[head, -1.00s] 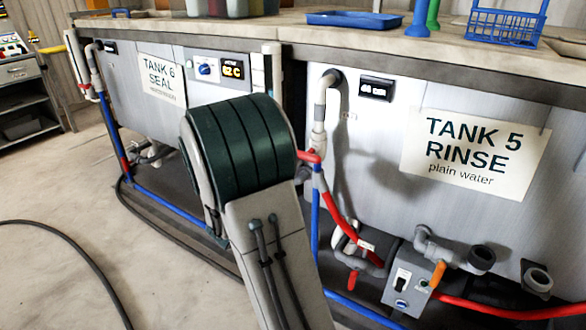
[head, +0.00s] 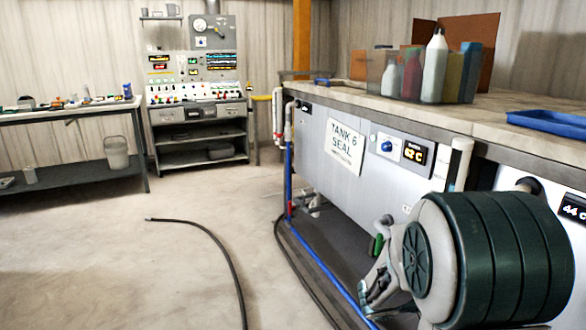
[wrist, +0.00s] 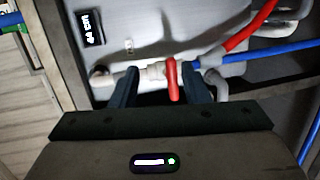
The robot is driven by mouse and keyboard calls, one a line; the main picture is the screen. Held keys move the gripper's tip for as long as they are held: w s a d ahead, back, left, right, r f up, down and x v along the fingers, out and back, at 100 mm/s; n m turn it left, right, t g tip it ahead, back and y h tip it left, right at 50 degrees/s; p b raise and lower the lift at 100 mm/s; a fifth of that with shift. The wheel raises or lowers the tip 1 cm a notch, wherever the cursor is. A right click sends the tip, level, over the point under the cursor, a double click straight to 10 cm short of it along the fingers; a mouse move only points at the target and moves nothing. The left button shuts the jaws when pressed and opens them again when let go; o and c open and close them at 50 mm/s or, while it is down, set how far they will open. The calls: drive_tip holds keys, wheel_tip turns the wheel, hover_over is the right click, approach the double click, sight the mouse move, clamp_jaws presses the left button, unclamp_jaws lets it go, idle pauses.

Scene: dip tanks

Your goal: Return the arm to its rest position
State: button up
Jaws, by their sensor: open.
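My gripper (wrist: 162,88) shows in the wrist view with its two dark fingers apart and nothing held between them. A red valve handle (wrist: 172,80) on a pale pipe appears between the fingers in the picture, beyond them; I cannot tell the exact gap. My arm's dark green ribbed joint (head: 500,258) fills the lower right of the head view, in front of the tanks. My arm is bent low beside the tank fronts, and the ribbed joint hides part of it.
The Tank 6 Seal front (head: 310,140) runs along the right under a long counter (head: 400,100) with bottles and a blue tray (head: 550,122). A black hose (head: 225,258) lies on the open floor. A control console (head: 197,90) and a workbench (head: 72,112) stand at the back left.

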drive_tip(key=s+a+r+m+g+y+p, duration=0.3)
drive_tip(key=s+a+r+y+p, duration=0.35)
drive_tip(key=s+r+p, duration=0.45)
drive_tip(key=s+a+r+t+y+p, duration=0.2)
drive_tip(key=s+a+r+y+p, duration=0.1)
drive_tip(key=a+r+y+p, duration=0.6)
drive_tip(key=a+r+p, duration=0.3)
drive_tip(key=a+r, duration=0.1)
drive_tip(key=a, duration=0.2)
drive_tip(key=shift+s+a+n+t, duration=0.3)
drive_tip(key=shift+s+a+t, duration=0.05)
drive_tip(key=shift+t, duration=0.05)
drive_tip(key=shift+c, duration=0.6)
drive_tip(key=shift+d, duration=0.1)
